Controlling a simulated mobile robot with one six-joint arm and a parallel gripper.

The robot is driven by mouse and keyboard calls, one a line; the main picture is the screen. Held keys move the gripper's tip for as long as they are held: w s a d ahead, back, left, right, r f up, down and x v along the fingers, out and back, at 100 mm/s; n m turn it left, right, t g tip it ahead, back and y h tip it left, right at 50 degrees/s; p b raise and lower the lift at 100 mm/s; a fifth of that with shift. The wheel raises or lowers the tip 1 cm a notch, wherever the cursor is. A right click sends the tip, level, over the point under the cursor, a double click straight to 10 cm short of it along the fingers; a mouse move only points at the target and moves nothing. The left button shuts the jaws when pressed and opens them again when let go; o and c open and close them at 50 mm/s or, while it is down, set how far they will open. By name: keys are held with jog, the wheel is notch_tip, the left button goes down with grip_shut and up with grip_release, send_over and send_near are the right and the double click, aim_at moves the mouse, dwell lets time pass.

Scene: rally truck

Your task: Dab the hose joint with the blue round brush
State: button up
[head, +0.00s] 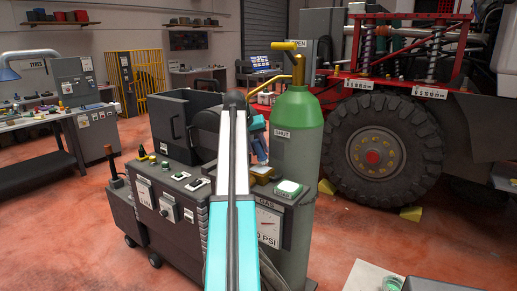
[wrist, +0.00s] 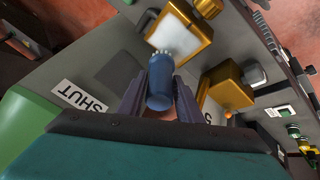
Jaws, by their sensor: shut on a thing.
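My gripper (wrist: 160,95) is shut on the blue round brush (wrist: 159,85), its dark fingers on either side of the handle. The brush's pale bristles (wrist: 166,54) point away from my gripper, toward a white pad in a gold frame (wrist: 182,38); I cannot tell whether they touch it. In the head view my gripper (head: 259,150) is beside the green gas cylinder, above the cart top, partly hidden by my arm. I cannot make out for certain which part is the hose joint.
The green cylinder (head: 297,150) stands close at the right of my gripper. A gold block (wrist: 228,86) sits near the brush. The grey cart (head: 165,215) carries several small items. A big truck wheel (head: 376,150) is further right.

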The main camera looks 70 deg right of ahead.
jog(key=shift+f, duration=0.45)
dwell(0.3)
jog(key=shift+s+a+r, duration=0.1)
jog(key=shift+s, duration=0.35)
jog(key=shift+w, duration=0.2)
dwell(0.4)
jog(key=shift+w+d+p, duration=0.2)
jog(key=shift+w+p, duration=0.1)
jog(key=shift+w, duration=0.3)
jog(key=shift+w, duration=0.1)
jog(key=shift+s, duration=0.25)
jog(key=shift+s+a, duration=0.25)
jog(key=shift+s, duration=0.4)
jog(key=shift+f, duration=0.2)
jog(key=shift+w, duration=0.15)
